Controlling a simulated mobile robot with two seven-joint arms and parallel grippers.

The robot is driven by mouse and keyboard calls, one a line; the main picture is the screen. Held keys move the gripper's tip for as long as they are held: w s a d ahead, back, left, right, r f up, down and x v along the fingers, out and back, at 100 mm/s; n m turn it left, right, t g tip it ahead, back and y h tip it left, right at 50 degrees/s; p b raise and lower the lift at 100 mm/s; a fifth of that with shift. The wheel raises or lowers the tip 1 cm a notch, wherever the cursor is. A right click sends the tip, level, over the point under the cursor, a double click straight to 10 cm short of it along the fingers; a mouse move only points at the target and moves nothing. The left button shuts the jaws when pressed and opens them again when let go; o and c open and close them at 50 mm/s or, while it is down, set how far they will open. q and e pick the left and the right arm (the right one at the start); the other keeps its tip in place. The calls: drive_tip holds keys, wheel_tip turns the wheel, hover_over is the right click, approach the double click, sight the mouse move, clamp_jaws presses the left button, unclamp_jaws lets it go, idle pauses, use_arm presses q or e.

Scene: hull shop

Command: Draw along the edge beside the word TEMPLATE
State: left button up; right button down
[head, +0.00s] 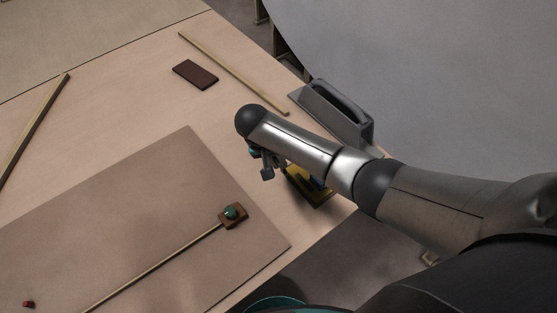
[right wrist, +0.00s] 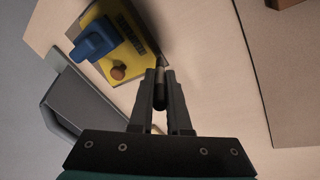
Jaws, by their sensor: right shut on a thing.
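A yellow plate with a blue handle, likely the template, lies near the table's front edge, partly hidden by my right arm in the head view (head: 308,190). In the right wrist view the yellow plate (right wrist: 118,55) shows its blue handle (right wrist: 95,41), a brown knob (right wrist: 119,72) and dark lettering too small to read surely. The gripper also shows in the head view (head: 265,168), above the table. My left gripper is not in view.
A large brown board (head: 150,215) bears a wooden stick (head: 155,265) and a block with a green knob (head: 232,214). A dark brown block (head: 195,74) and strips lie farther back. The table between is bare.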

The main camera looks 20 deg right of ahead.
drive_tip(key=shift+f, duration=0.3)
idle(0.7)
idle(1.2)
drive_tip(key=shift+s+p, duration=0.15)
drive_tip(key=shift+p, duration=0.15)
drive_tip(key=shift+s+d+p, duration=0.25)
drive_tip(key=shift+s+p, duration=0.35)
drive_tip(key=shift+p, duration=0.3)
drive_tip(key=shift+s+d+p, duration=0.2)
drive_tip(key=shift+s+p, duration=0.2)
drive_tip(key=shift+p, duration=0.2)
drive_tip(key=shift+s+d, duration=0.1)
drive_tip(key=shift+s, duration=0.15)
drive_tip(key=shift+p, duration=0.3)
drive_tip(key=shift+s+d+f+p, duration=0.1)
drive_tip(key=shift+s+d+p, duration=0.15)
drive_tip(key=shift+s+p, duration=0.5)
